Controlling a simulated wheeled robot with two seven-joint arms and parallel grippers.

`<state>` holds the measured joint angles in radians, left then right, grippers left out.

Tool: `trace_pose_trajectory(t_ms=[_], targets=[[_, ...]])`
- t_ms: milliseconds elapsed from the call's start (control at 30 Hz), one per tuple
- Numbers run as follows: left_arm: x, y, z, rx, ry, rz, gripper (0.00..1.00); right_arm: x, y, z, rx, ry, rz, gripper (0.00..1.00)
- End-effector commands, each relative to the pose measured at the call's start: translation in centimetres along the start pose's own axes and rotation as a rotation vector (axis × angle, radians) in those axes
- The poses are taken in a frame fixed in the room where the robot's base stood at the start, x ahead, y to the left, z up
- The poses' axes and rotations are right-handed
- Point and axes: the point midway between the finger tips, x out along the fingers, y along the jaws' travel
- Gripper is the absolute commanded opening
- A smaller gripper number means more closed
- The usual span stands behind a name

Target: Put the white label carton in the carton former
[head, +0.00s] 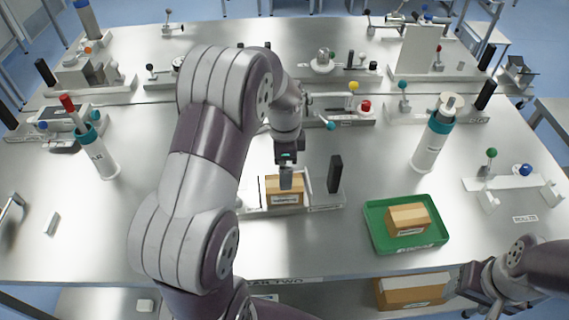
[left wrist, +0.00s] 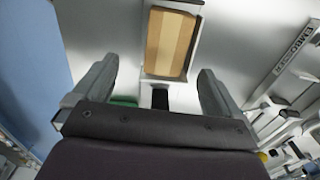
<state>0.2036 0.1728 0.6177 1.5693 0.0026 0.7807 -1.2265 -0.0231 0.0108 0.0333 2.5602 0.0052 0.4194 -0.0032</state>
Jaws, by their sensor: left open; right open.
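A tan carton with a white label (head: 284,192) sits in a pale, low-walled holder (head: 326,200) at the front middle of the bench, which looks like the carton former. It also shows in the left wrist view (left wrist: 169,43), inside the holder's pale frame. My left gripper (head: 286,180) is just above this carton and partly covers it. In the left wrist view its fingers (left wrist: 158,72) are spread, with nothing between them. A second tan carton (head: 407,218), also with a white label, lies in a green tray (head: 375,241). My right gripper (head: 482,285) is open and empty at lower right.
A black post (head: 335,174) stands at the holder's right. White bottles with teal collars stand at left (head: 98,152) and right (head: 432,140). Fixtures with coloured knobs line the back. A larger carton (head: 411,290) sits on the shelf below. Bare bench lies around the tray.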

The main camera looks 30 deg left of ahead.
Motion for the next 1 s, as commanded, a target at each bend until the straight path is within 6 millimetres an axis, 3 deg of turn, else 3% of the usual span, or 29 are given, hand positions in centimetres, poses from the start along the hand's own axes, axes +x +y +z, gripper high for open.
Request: trace_pose_trajectory(t_ms=[133, 233, 500, 600, 733, 1000], targets=[[-1.6, 0.2, -0.1, -0.015, 0.001, -0.002, 0.99, 0.4, 0.0, 0.0, 0.0, 0.0, 0.0, 0.62], [-2.3, 2.1, -0.6, -0.131, 0.006, -0.013, 0.99, 0.3, 0.0, 0.0, 0.0, 0.0, 0.0, 0.62], [-2.8, 12.2, -0.8, -0.758, 0.077, -0.059, 0.99, 0.3, 0.0, 0.0, 0.0, 0.0, 0.0, 0.62], [-2.6, 14.6, -0.3, -0.91, 0.098, -0.06, 0.99, 0.3, 0.0, 0.0, 0.0, 0.0, 0.0, 0.62], [-2.4, 15.9, 0.1, -0.994, 0.11, -0.059, 0.99, 0.3, 0.0, 0.0, 0.0, 0.0, 0.0, 0.62], [-2.4, 15.9, 0.1, -1.0, 0.108, -0.058, 0.99, 0.3, 0.0, 0.0, 0.0, 0.0, 0.0, 0.62]])
